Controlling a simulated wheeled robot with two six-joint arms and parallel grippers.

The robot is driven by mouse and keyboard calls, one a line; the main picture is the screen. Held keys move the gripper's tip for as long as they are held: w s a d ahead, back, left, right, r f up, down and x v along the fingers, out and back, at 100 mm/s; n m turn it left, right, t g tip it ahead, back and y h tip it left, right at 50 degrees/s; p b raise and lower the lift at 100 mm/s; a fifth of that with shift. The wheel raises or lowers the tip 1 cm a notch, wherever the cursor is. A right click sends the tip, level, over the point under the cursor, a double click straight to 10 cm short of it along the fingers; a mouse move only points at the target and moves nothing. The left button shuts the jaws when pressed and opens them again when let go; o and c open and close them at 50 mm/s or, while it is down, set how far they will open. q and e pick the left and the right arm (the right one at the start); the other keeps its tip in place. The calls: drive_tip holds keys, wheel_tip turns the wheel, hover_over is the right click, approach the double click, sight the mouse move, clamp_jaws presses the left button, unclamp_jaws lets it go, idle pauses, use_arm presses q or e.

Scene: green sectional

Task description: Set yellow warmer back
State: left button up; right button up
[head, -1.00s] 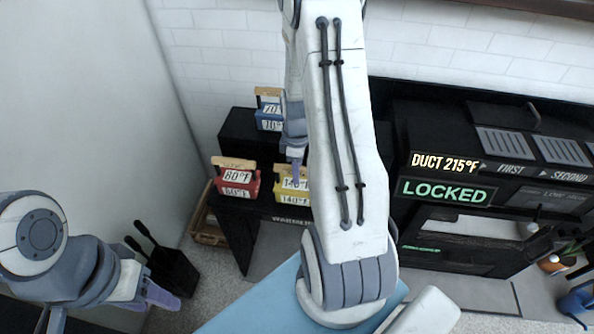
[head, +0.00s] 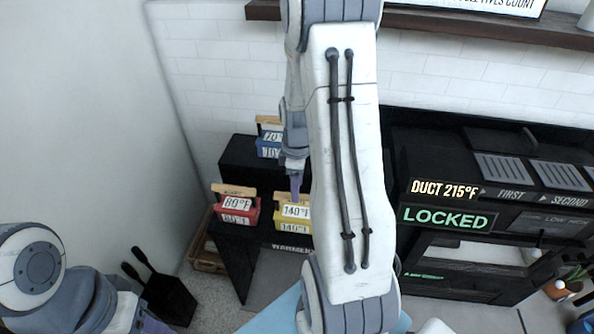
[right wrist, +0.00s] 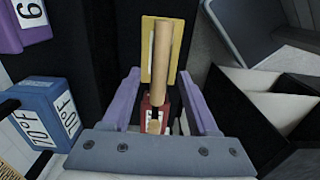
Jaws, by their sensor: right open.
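The yellow warmer (head: 280,222), labelled 140°F, stands on the black stand, partly hidden by my right arm. My right gripper (head: 296,196) is open just above it, pointing down. In the right wrist view the yellow warmer (right wrist: 176,58) shows with its wooden handle (right wrist: 160,70) running between the two purple fingers of my right gripper (right wrist: 162,104). Neither finger visibly presses on the handle. My left gripper (head: 142,322) is at the bottom left edge, mostly cut off, so its jaws cannot be judged.
A red warmer (head: 236,210), labelled 80°F, stands left of the yellow one. A blue warmer (head: 268,146) is on the raised back step. A purple block (right wrist: 22,26) shows in the wrist view. A black machine reading LOCKED (head: 447,218) stands at right.

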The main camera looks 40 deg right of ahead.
wheel_tip(320, 180, up, 7)
drive_tip(key=s+a+r, duration=0.2)
drive_tip(key=a, duration=0.8)
drive_tip(key=s+a+r, duration=0.1)
drive_tip(key=a+r, duration=0.2)
drive_tip(key=a, duration=0.8)
drive_tip(key=s+a+r+y, duration=0.1)
drive_tip(key=s+a, duration=0.9)
drive_tip(key=s, duration=0.3)
drive_tip(key=shift+s+m, duration=0.15)
drive_tip(key=shift+m, duration=0.25)
wheel_tip(320, 180, up, 2)
drive_tip(key=p, duration=0.2)
drive_tip(key=shift+r+p, duration=0.2)
drive_tip(key=shift+p, duration=0.15)
